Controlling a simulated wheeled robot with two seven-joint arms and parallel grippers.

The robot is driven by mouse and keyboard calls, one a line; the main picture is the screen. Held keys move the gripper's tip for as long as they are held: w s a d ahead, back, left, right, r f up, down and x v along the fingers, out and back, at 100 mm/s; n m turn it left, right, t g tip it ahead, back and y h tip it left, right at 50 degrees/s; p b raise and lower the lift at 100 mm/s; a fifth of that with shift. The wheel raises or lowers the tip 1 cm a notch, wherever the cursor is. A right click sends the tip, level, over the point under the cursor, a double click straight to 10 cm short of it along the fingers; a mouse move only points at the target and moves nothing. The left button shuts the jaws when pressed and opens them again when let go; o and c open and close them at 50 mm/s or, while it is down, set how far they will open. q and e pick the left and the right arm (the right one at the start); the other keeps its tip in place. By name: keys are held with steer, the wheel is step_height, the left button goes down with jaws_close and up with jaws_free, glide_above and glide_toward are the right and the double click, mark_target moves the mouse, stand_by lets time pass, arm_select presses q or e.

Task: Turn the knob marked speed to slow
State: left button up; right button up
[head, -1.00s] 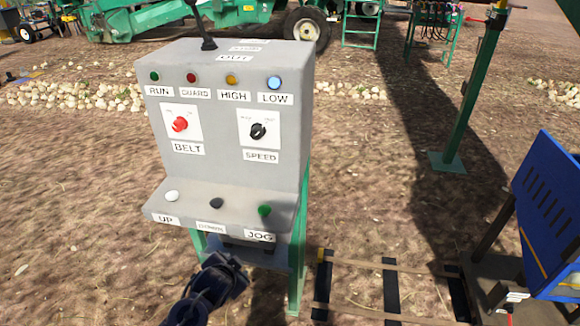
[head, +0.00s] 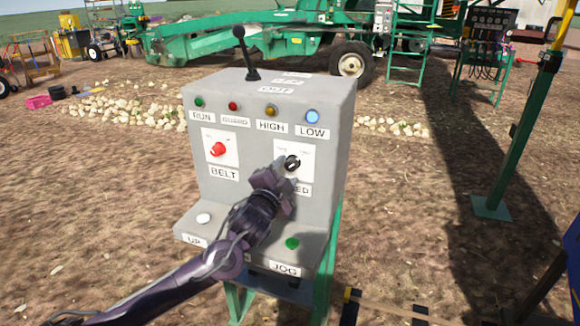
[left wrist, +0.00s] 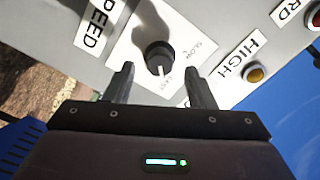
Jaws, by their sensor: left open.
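The speed knob (head: 292,163) is black and sits on a white plate on the grey control box (head: 345,120), above the partly hidden SPEED label (head: 303,190). In the left wrist view the knob (left wrist: 159,56) shows a white pointer line toward the small FAST marking; the SLOW marking (left wrist: 197,48) is to its upper right. My left gripper (head: 284,178) is in front of the knob, also seen in the left wrist view (left wrist: 158,72). Its fingers are open, one on each side of the knob's line; I cannot tell whether they touch it. My right gripper is out of view.
The red belt knob (head: 218,149) is left of the speed knob. Coloured lamps run above, including a blue one (head: 312,117). A black lever (head: 246,55) stands on top. The white UP button (head: 203,218) and green JOG button (head: 292,243) are on the lower ledge.

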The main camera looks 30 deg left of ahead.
mark_target(291, 165)
arm_select(q)
steer(key=shift+x, duration=1.5)
steer(key=c, duration=1)
